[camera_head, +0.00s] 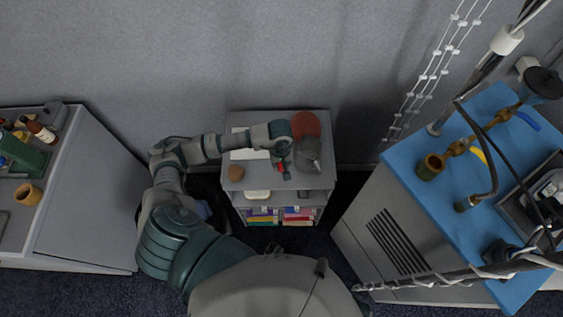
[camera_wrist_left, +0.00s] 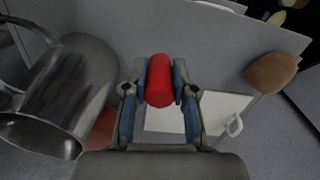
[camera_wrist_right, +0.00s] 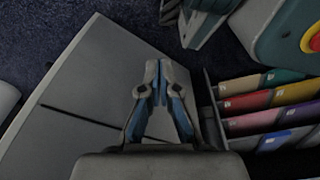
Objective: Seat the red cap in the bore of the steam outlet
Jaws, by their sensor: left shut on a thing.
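The red cap (camera_wrist_left: 159,82) is a short red cylinder between the fingers of my left gripper (camera_wrist_left: 160,92), which is shut on it. In the head view, my left gripper (camera_head: 283,172) is over the small grey cabinet's top, beside a metal jug. On the blue-topped unit at the right stands brass pipework with an open round brass cup (camera_head: 431,167) and a smaller brass fitting (camera_head: 464,205). I cannot tell which of these is the steam outlet. They are well to the right of my left gripper. My right gripper (camera_wrist_right: 159,82) shows in its wrist view, shut and empty.
The metal jug (camera_head: 309,153) and a red round object (camera_head: 305,124) crowd the small cabinet (camera_head: 235,122), with a brown rounded object (camera_head: 236,173) at its left. Cables hang over the blue top (camera_head: 411,175). A floor gap separates the cabinet and unit.

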